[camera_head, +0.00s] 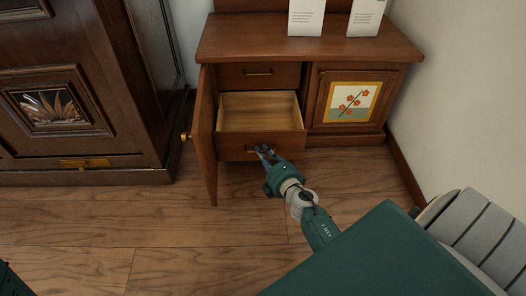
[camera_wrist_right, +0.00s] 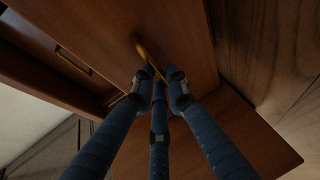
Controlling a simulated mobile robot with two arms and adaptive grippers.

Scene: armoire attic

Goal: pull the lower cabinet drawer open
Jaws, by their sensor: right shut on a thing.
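The lower cabinet drawer (camera_head: 262,111) is pulled out, and its empty light-wood inside shows in the head view. My right gripper (camera_head: 266,152) is at the drawer's front. In the right wrist view its blue fingers (camera_wrist_right: 160,84) are shut on the curved brass handle (camera_wrist_right: 147,54). The upper drawer (camera_head: 258,75) above is closed. At the left of the head view's lower edge, a small dark green part (camera_head: 6,280) shows; my left gripper itself is not in view.
The left cabinet door (camera_head: 205,135) stands open beside the drawer. The right door (camera_head: 345,100) with a flower picture is shut. Two white cards (camera_head: 307,17) stand on the cabinet top (camera_head: 300,45). A dark armoire (camera_head: 75,100) is at left. Wooden floor (camera_head: 200,235) in front is clear.

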